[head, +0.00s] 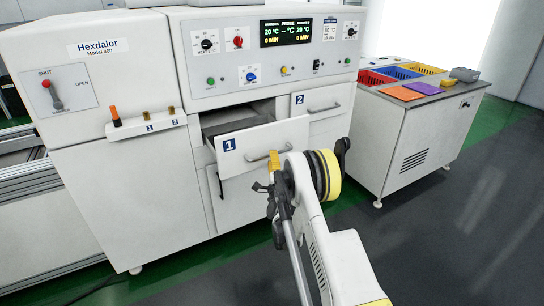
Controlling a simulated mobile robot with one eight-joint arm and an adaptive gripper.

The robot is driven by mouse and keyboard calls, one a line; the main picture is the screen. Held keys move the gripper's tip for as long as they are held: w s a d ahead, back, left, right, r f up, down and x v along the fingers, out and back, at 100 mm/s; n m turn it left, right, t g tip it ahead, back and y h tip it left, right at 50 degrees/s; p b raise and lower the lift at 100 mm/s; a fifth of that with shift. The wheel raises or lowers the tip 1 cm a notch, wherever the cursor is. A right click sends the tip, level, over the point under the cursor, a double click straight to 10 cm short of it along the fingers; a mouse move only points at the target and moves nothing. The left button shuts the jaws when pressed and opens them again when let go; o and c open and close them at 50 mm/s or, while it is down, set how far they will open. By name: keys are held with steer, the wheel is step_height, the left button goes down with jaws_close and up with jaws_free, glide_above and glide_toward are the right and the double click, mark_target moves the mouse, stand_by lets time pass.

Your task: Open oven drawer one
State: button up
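Oven drawer one (240,139), a white front marked with a blue "1", stands pulled out of the white oven (120,160). A dark gap shows above and behind its front. Its metal handle (256,158) runs across the right part of the front. My gripper (270,175) is in front of the drawer, at the right end of the handle in the picture. The arm hides part of that area, so I cannot tell whether the fingers touch or hold the handle. Drawer two (318,103), marked "2", sits to the right and looks shut.
A white cabinet (405,135) at the right carries red, blue and yellow bins, with orange and purple sheets. A lever (53,94) marked shut and open is on the oven's left part. Grey floor (450,220) is clear at the right.

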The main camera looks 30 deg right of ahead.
steer(key=v, duration=0.5)
stand_by(0.3)
steer(key=a+r+n+g+y, duration=0.2)
steer(key=a+r+n+y, duration=0.45)
steer(key=r, duration=0.65)
steer(key=s+a+r+n+g, duration=0.3)
steer(key=s+a+r+n, duration=0.4)
steer(key=s+a, duration=0.25)
steer(key=s+a+f+n+g, duration=0.1)
steer(key=s+a+n+g, duration=0.1)
steer(key=s, duration=0.8)
steer(key=s+a+f+n+g, duration=0.1)
steer(key=s+n, duration=0.3)
steer(key=s, duration=0.7)
steer(key=s+a+f+n+g, duration=0.2)
steer(key=s+a+n+g, duration=0.1)
steer(key=s, duration=0.8)
steer(key=shift+s+a+g+y, duration=0.15)
steer(key=shift+g+y, duration=0.15)
steer(key=shift+y, duration=0.05)
